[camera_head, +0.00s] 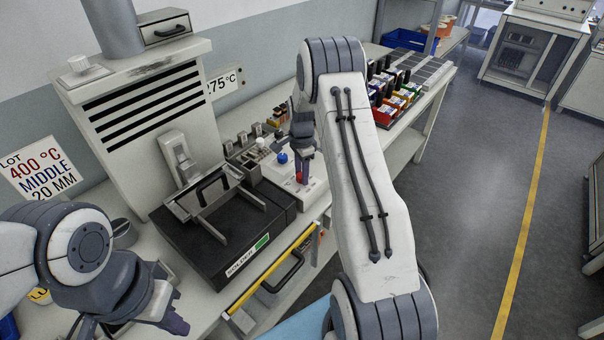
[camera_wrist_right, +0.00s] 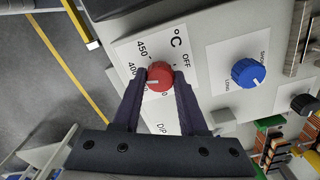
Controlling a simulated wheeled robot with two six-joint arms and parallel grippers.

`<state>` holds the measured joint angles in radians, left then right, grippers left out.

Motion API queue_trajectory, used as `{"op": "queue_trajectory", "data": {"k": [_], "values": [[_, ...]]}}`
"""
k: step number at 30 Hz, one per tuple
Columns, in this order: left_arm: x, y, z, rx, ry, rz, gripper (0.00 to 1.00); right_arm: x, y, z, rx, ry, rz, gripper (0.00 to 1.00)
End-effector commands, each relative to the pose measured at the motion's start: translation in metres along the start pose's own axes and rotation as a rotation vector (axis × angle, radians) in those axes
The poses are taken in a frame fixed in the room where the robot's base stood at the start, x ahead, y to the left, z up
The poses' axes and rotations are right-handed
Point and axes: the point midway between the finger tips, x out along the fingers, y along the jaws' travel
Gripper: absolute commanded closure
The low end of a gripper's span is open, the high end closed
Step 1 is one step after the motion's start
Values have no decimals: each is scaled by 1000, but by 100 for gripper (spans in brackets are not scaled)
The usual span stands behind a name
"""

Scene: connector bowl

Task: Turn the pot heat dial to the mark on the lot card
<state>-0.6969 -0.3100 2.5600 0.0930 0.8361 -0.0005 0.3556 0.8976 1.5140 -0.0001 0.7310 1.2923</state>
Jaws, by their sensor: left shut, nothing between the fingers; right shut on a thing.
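The lot card (camera_head: 40,172) on the wall at left reads 400 °C, MIDDLE, 20 MM. The red heat dial (camera_wrist_right: 160,76) sits on a white scale plate (camera_wrist_right: 124,50) marked OFF, 400 and 450; other marks are hidden by the fingers. A pale line shows on the dial's lower left, but its exact reading is unclear. My right gripper (camera_wrist_right: 159,88) is shut on the red dial, one finger on each side. In the head view the dial (camera_head: 299,178) shows just below that gripper. My left gripper (camera_head: 178,322) is shut and empty at lower left.
A blue knob (camera_wrist_right: 246,72) and a black knob (camera_wrist_right: 303,103) stand beside the dial. The black solder pot (camera_head: 225,245) and vented grey hood (camera_head: 140,110) are left of it. A wall sign (camera_head: 224,82) reads 275 °C. Colourful bins (camera_head: 390,95) stand behind my right arm.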

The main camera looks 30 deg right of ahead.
Motion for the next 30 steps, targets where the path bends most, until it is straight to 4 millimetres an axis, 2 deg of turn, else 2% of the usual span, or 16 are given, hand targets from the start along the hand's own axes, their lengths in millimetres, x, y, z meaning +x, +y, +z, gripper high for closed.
{"op": "queue_trajectory", "data": {"k": [9, 22, 23, 24, 25, 30], "values": [[1, 0, 0, 0, 0, 0, 100, -2, -2, 0, 85, 2, -6, 100], [1, 0, 0, 0, 0, 0, 100, -2, -2, 0, 94, 2, -7, 100], [1, 0, 0, 0, 0, 0, 100, -2, -2, 0, 94, 2, -7, 54], [1, 0, 0, 0, 0, 0, 100, -2, -2, 0, 94, 2, -7, 39], [1, 0, 0, 0, 0, 0, 100, -2, -2, 0, 94, 1, -7, 28], [1, 0, 0, 0, 0, 0, 100, -1, -1, 0, 94, 1, -4, 28]]}}
